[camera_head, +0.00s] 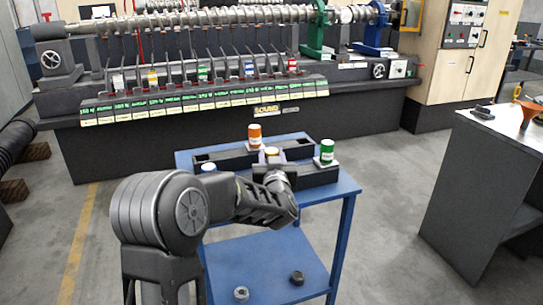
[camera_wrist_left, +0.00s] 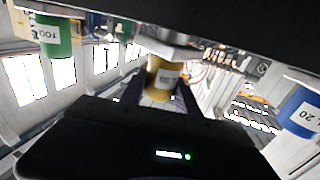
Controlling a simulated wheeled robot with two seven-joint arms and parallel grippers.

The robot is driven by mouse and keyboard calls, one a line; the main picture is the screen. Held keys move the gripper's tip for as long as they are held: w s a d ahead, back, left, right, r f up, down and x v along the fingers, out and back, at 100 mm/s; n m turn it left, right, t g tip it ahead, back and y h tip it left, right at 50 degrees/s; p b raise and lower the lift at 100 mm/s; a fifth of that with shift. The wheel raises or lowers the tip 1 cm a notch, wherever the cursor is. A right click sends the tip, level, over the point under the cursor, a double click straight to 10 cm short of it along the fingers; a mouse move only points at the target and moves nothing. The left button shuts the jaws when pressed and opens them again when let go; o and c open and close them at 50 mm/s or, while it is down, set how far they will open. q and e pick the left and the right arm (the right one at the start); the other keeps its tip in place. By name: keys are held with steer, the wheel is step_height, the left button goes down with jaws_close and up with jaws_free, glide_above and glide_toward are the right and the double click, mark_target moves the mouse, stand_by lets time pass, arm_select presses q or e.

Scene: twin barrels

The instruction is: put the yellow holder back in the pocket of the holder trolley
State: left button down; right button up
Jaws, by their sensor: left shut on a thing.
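The yellow holder (camera_head: 271,151) is at the front dark block of the blue holder trolley (camera_head: 346,186), largely hidden by my left gripper (camera_head: 271,158) in the head view. In the left wrist view the yellow holder (camera_wrist_left: 161,78) sits between the two fingers of my left gripper (camera_wrist_left: 159,92), which is shut on it. Its lower end and the pocket are hidden, so I cannot tell whether it is seated. A green holder (camera_head: 326,152) stands to its right and a blue holder (camera_head: 208,168) to its left. My right gripper is not in view.
An orange holder (camera_head: 254,137) stands in the back block, with open pockets beside it. Two small round parts (camera_head: 241,293) (camera_head: 297,278) lie on the lower shelf. A long machine (camera_head: 220,105) stands behind the trolley; a dark bench (camera_head: 485,180) is at right.

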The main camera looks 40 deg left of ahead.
arm_select(q)
steer(key=shift+f+b, duration=0.4)
steer(key=c, duration=1.1)
jaws_free()
steer(key=shift+c, duration=0.2)
steer(key=o, duration=0.3)
steer(key=shift+f, duration=0.2)
steer(key=v, duration=0.8)
steer(key=shift+r, duration=0.15)
